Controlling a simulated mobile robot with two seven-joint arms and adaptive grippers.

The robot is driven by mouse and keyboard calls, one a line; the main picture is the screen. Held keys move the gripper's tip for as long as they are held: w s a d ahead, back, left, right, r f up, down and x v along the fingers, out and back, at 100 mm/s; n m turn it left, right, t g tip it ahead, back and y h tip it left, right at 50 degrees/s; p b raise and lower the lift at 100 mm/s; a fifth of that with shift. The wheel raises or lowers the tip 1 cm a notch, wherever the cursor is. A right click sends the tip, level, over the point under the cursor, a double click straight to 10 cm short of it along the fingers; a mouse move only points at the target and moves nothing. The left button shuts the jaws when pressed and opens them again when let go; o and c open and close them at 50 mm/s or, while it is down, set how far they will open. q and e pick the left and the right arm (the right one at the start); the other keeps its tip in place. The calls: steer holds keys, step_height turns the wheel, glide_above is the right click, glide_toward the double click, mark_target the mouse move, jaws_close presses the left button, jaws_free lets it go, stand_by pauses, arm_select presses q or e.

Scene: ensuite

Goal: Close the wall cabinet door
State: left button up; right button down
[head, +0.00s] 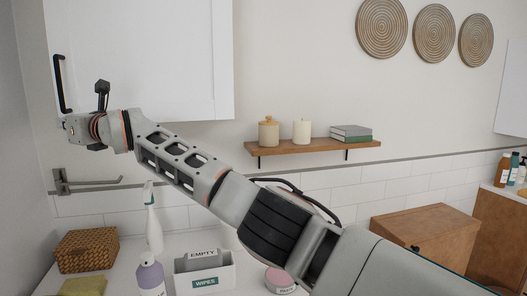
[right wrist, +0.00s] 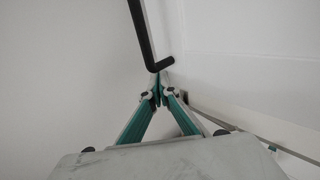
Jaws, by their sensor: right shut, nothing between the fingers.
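The wall cabinet (head: 150,60) is white and hangs at the upper left of the head view. Its door has a black bar handle (head: 62,88) near the left edge; the handle also shows in the right wrist view (right wrist: 142,35). How far the door stands open I cannot tell. My right gripper (head: 68,124) is at the lower left corner of the door, just below the handle. In the right wrist view its fingertips (right wrist: 158,90) are together and empty, close under the handle's lower end; contact is unclear. My left gripper is not in view.
A metal towel bar (head: 90,186) sits on the wall below the cabinet. On the counter are a wicker box (head: 86,250), a spray bottle (head: 153,225) and a wipes box (head: 205,275). A wooden shelf (head: 312,148) with candles and books is right of the cabinet.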

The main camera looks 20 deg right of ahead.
steer(key=shift+w+d+r+h, duration=0.1)
steer(key=shift+w+d+h, duration=0.05)
steer(key=shift+w+h, duration=0.15)
steer(key=shift+d+r+t, duration=0.2)
steer(key=shift+t, duration=0.1)
stand_by(0.5)
